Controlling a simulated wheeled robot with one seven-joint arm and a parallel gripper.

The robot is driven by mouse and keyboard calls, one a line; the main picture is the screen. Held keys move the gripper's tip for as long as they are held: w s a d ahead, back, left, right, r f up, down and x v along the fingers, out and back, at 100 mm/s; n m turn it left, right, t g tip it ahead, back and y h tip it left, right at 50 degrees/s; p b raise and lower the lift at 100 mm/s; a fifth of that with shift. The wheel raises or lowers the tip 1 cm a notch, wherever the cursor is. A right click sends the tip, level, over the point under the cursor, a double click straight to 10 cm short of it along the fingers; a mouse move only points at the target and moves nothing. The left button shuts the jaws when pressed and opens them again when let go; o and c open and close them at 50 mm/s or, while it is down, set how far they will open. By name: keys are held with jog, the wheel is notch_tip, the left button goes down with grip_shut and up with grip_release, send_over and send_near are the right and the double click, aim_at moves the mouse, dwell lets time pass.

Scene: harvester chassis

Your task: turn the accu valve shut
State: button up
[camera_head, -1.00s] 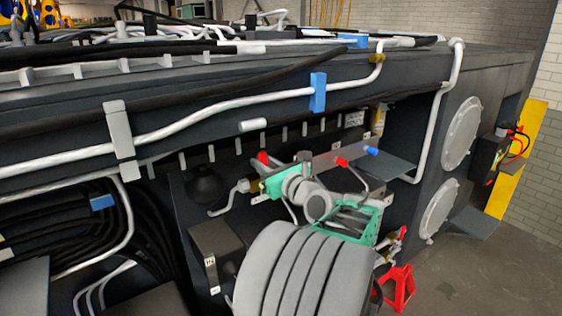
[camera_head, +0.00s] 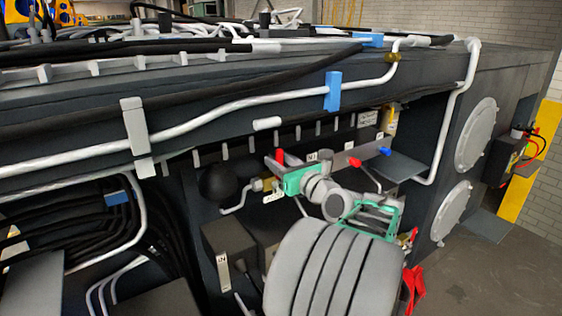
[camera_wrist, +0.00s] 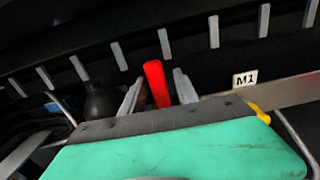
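The accu valve shows as a red lever handle (camera_head: 280,156) in the head view, near a dark round accumulator (camera_head: 217,183) under the chassis beam. In the wrist view the red handle (camera_wrist: 157,84) stands between the two grey fingers of my gripper (camera_wrist: 159,88). A gap shows on its right side; on the left, handle and finger nearly meet in the picture, and contact cannot be told. The fingers are apart. In the head view my gripper (camera_head: 283,170), with its green body, is right at the valve, and the valve body is mostly hidden behind it.
A metal bracket to the right carries another red handle (camera_head: 353,161) and a blue handle (camera_head: 385,151). An M1 label (camera_wrist: 245,79) sits right of the fingers. A white pipe (camera_head: 200,114) runs along the beam above. A black box (camera_head: 230,248) stands below left.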

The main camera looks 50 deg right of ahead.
jog(key=shift+o, duration=0.3)
jog(key=b+v, duration=0.2)
jog(key=v, duration=0.6)
jog(key=shift+w, duration=0.15)
